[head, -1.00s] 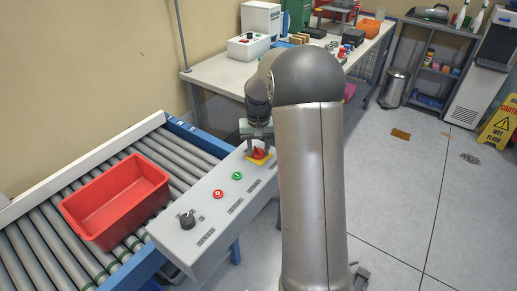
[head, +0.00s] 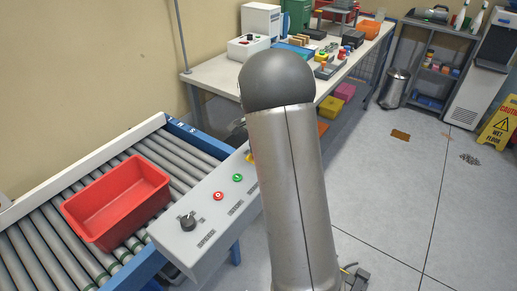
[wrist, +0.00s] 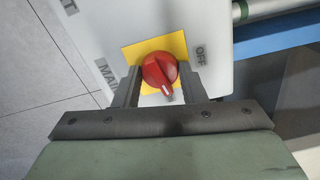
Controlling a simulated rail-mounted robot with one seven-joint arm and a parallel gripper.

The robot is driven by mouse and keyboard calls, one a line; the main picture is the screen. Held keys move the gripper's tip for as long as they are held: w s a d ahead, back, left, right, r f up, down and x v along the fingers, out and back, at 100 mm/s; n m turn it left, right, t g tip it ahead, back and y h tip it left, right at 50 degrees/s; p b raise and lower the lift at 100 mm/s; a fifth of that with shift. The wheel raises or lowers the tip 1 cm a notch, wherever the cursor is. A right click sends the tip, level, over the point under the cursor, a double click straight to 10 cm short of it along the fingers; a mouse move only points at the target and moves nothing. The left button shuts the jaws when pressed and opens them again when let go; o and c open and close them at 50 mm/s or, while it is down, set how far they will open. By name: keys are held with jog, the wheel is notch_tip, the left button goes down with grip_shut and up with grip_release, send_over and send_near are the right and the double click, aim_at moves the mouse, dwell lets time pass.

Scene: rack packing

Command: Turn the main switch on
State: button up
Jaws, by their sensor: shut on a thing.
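The main switch is a red rotary knob (wrist: 158,68) on a yellow square plate (wrist: 132,52), with "MAIN" printed to its left and "OFF" to its right in the wrist view. A white mark on the knob points toward the bottom of that view. My gripper (wrist: 161,88) has one finger on each side of the knob and is shut on it. In the head view my arm hides the knob and gripper; only a sliver of the yellow plate (head: 250,157) shows at the arm's left edge.
The grey control panel (head: 205,220) also carries a green button (head: 237,178), a red button (head: 218,196) and a black selector (head: 187,221). A red bin (head: 118,200) sits on the roller conveyor (head: 45,235) to the left. A workbench (head: 215,75) stands behind.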

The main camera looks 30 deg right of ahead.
jog(key=shift+m, duration=1)
jog(key=o, duration=1)
jog(key=shift+r, duration=0.15)
notch_tip(320, 180, up, 17)
jog(key=shift+r, duration=0.1)
